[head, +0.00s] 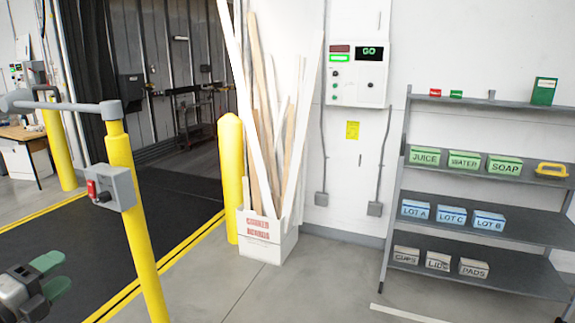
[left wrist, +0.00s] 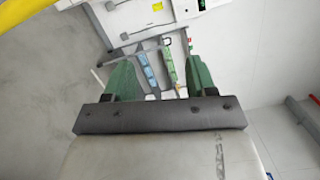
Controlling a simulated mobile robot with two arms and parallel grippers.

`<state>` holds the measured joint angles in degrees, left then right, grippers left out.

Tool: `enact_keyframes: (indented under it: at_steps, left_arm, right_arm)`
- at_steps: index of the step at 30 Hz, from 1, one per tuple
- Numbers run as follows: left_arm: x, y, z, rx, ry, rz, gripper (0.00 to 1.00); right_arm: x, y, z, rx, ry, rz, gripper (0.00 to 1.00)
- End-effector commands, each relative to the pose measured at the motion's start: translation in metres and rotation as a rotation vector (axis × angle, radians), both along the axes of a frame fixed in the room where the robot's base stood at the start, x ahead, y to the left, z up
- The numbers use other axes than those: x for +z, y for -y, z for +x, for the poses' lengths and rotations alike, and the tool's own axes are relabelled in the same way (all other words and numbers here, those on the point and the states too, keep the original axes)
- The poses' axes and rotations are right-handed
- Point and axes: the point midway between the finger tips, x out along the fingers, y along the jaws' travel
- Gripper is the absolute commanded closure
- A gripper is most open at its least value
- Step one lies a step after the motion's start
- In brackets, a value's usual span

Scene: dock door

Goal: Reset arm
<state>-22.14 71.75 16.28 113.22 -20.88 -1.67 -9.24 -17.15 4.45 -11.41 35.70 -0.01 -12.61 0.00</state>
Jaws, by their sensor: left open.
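My left gripper (head: 58,274) is at the lower left of the head view, its green fingers apart with nothing between them. In the left wrist view my left gripper (left wrist: 160,72) also shows two green fingers spread apart and empty. It is in the air, in front of the yellow post (head: 136,215) and left of it in the picture. A grey bar (head: 65,106) lies level across the post's top. My right gripper is not seen.
A white carton of boards (head: 268,243) stands by another yellow post (head: 231,170). A wall panel (head: 357,75) reads GO. A grey shelf (head: 470,202) with labelled bins stands at the right. The floor (head: 320,285) between is clear. A dark dock plate (head: 80,250) lies left.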

Motion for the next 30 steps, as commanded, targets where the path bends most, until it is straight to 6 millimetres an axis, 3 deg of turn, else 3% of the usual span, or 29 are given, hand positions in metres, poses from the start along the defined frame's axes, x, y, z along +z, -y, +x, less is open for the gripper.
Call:
enact_keyframes:
  at_steps: [8,14,18,21,24,30]
  left_arm:
    - [-0.063,-0.001,-0.022,0.211,-0.097,-0.258,0.44]
    - [-0.135,0.014,-0.06,0.456,-0.253,-0.542,0.44]
    - [-0.201,0.053,-0.112,0.702,-0.466,-0.812,0.44]
    - [-0.233,0.087,-0.147,0.847,-0.624,-0.96,0.44]
    - [-0.25,0.118,-0.176,0.95,-0.759,-1.062,0.44]
    - [-0.263,0.173,-0.221,1.088,-0.988,-1.2,0.44]
  right_arm:
    - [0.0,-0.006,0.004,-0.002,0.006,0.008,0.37]
    - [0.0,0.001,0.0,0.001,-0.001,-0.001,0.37]
    - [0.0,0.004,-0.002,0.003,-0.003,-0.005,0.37]
    - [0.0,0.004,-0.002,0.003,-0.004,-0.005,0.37]
    - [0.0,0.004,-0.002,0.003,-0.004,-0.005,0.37]
    - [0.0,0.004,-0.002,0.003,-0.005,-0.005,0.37]
